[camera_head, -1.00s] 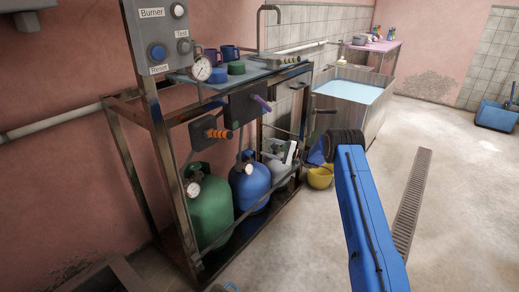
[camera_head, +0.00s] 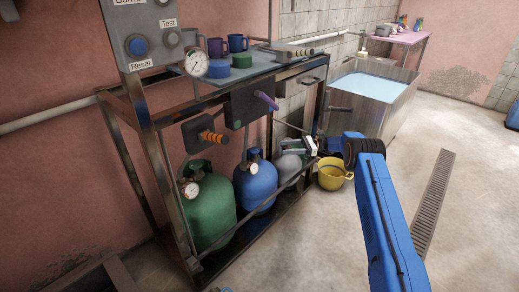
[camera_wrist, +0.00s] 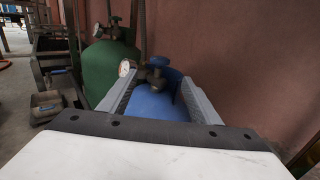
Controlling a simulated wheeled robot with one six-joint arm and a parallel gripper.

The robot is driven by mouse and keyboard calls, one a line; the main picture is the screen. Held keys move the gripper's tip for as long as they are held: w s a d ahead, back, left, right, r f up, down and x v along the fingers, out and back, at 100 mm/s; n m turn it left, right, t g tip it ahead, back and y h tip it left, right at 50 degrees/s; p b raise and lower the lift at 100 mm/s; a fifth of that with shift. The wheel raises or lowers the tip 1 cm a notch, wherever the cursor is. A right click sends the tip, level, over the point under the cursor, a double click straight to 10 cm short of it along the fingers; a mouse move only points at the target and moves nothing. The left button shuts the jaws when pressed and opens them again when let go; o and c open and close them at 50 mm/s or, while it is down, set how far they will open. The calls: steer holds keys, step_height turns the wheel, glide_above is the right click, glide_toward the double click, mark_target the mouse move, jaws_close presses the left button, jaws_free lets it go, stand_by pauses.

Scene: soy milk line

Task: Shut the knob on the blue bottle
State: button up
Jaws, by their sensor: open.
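The blue bottle (camera_head: 256,188) stands upright on the rack's low shelf, beside the green bottle (camera_head: 211,210). In the wrist view the blue bottle (camera_wrist: 152,105) lies straight ahead, with a blue knob (camera_wrist: 159,61) on its valve and a round gauge (camera_wrist: 125,68) to the left. My gripper (camera_wrist: 160,84) is open and empty. Its two grey fingers show left and right of the bottle's top in the picture; the knob appears beyond them, in the gap. I see no contact. In the head view my gripper is small, to the right of the blue bottle, and its fingertips are hard to make out.
A grey bottle (camera_head: 290,166) stands right of the blue one. A metal rail (camera_head: 240,222) crosses in front of the bottles. A purple lever (camera_head: 266,100) and an orange handle (camera_head: 211,137) jut out above. A yellow bucket (camera_head: 333,178) is on the floor nearby.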

mark_target(255, 149)
steer(key=s+a, duration=0.1)
steer(key=a, duration=0.4)
steer(key=s+a, duration=0.1)
steer(key=a, duration=0.5)
steer(key=s+a, duration=0.1)
steer(key=a, duration=0.5)
steer(key=shift+s, duration=0.15)
steer(key=c, duration=1)
steer(key=shift+m+t, duration=0.3)
steer(key=shift+t, duration=0.1)
steer(key=m+t, duration=0.2)
steer(key=t, duration=0.1)
steer(key=shift+s+t, duration=0.1)
steer(key=shift+t, duration=0.3)
steer(key=m+t+h, duration=0.1)
steer(key=m+t, duration=0.3)
steer(key=t, duration=0.1)
steer(key=shift+t, duration=0.3)
steer(key=m+t+h, duration=0.2)
steer(key=t, duration=0.1)
steer(key=m+t+h, duration=0.3)
steer(key=t, duration=0.1)
steer(key=shift+d+m, duration=0.1)
steer(key=shift+m, duration=0.2)
steer(key=shift+h, duration=0.3)
